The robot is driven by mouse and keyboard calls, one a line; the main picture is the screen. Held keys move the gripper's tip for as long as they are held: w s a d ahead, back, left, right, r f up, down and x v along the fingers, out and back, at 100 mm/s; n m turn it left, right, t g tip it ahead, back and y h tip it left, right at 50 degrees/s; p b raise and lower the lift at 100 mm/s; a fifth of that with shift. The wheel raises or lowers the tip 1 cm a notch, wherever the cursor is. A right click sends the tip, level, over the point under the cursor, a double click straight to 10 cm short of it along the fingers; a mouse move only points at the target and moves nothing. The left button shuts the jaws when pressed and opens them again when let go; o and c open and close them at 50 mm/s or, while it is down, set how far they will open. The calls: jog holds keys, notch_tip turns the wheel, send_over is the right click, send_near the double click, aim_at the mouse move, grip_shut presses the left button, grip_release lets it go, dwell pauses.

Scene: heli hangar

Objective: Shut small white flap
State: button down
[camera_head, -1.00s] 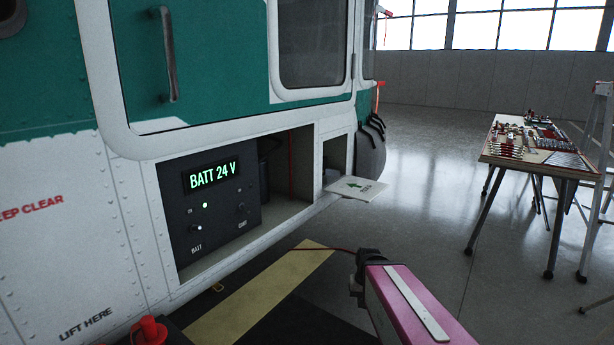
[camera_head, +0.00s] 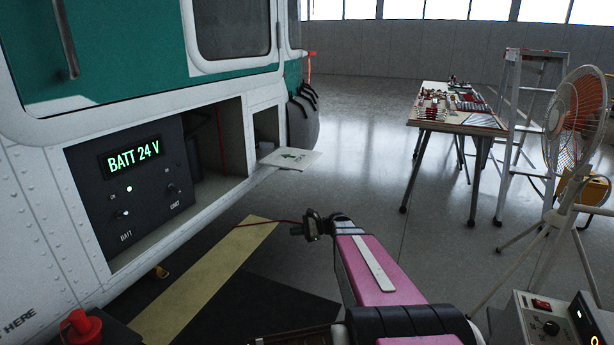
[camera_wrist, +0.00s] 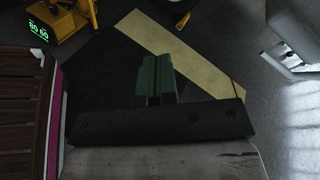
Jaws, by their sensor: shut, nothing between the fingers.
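The small white flap (camera_head: 290,159) sticks out nearly level from the lower side of the helicopter, below a small open bay (camera_head: 266,127). I cannot make out the fingers there.
A battery panel (camera_head: 133,187) reading BATT 24 V sits in a larger open bay left of the flap. A tool table (camera_head: 455,117), a stepladder (camera_head: 511,140) and a fan (camera_head: 575,120) stand at the right. The floor (camera_head: 350,150) between flap and table is clear.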

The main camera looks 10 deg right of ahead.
jog(key=w+d+r+m+t+y, duration=0.3)
jog(key=w+d+r+m+t, duration=0.15)
jog(key=d, duration=0.35)
jog(key=w+d+r+m+t+y, duration=0.3)
jog(key=w+d+m+t, duration=0.25)
jog(key=d, duration=0.25)
jog(key=s+d+r+x, duration=0.1)
jog(key=r+x, duration=0.1)
jog(key=x, duration=1)
jog(key=shift+r+m+t, duration=0.25)
jog(key=shift+m+t, duration=0.05)
jog(key=shift+h, duration=0.3)
jog(key=shift+s+d+r+h, duration=0.1)
jog(key=shift+r+h, duration=0.2)
jog(key=shift+r, duration=0.25)
jog(key=shift+r, duration=0.1)
